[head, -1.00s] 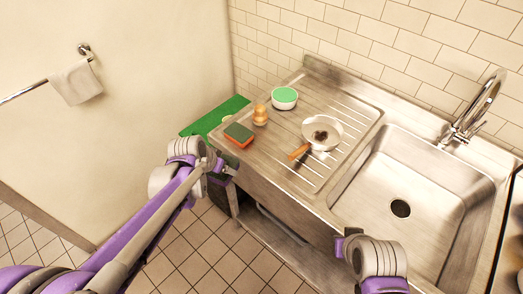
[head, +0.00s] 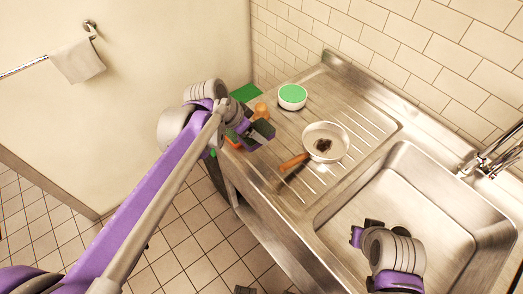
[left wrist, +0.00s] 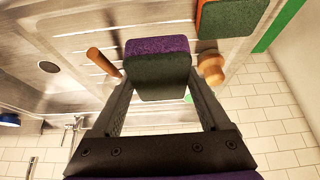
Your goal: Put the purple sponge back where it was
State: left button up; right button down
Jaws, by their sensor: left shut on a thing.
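The purple sponge (left wrist: 158,46), with a dark green scouring side, is held between both fingers of my left gripper (left wrist: 158,80) in the left wrist view. In the head view my left gripper (head: 262,131) is over the left part of the steel drainboard (head: 362,121); the sponge is hard to make out there. Whether the sponge touches the drainboard I cannot tell. My right gripper (head: 365,231) is above the sink, with nothing visible in it; its jaw opening is unclear.
An orange-and-green sponge (left wrist: 228,18) and a wooden item (left wrist: 210,67) are close by. A green board (head: 244,92), a white bowl with a green top (head: 292,97) and a pan (head: 325,138) with a wooden handle are on the drainboard. The sink (head: 400,200) is at right.

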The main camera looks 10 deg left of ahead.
pick_arm(q)
jog(key=f, duration=0.4)
jog(key=shift+s+a+f, duration=0.15)
jog(key=shift+s+f, duration=0.05)
jog(key=shift+s, duration=0.05)
jog(key=shift+w+f+b, duration=0.1)
jog(key=shift+f+b, duration=0.25)
jog(key=shift+f, duration=1.85)
pick_arm(e)
jog(key=shift+s+a+f, duration=0.1)
jog(key=shift+s+f, duration=0.3)
jog(key=shift+f, duration=0.2)
pick_arm(q)
jog(key=shift+f, duration=0.35)
jog(key=o, duration=1.3)
pick_arm(e)
jog(key=shift+s+f, duration=0.1)
jog(key=shift+f, duration=0.15)
